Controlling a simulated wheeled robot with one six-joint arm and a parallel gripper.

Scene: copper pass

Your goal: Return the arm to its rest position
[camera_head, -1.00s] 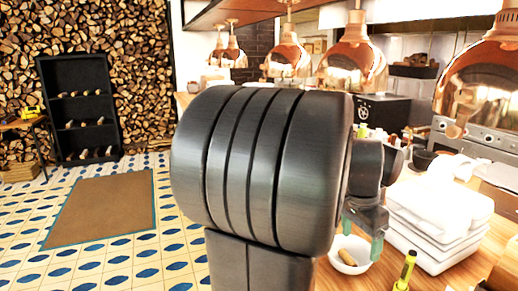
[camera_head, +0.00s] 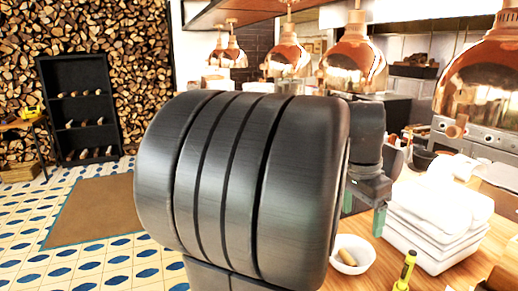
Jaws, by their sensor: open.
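My arm fills the middle of the head view as a large dark ribbed link that hides much of the counter. My gripper (camera_head: 364,216) shows just right of that link, with greenish fingertips pointing down. It is open, and nothing shows between its fingers. It hangs above the wooden counter, left of the stack of white dishes and behind a small white bowl. Part of the gripper is hidden behind my arm link.
The white bowl (camera_head: 351,254) holds a small tan piece. White stacked dishes (camera_head: 436,222) and a yellow-green marker (camera_head: 405,270) stand right of it. Copper lamps (camera_head: 354,58) hang above the counter. A black shelf (camera_head: 80,110) and brown mat (camera_head: 95,210) are at left, with open tiled floor.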

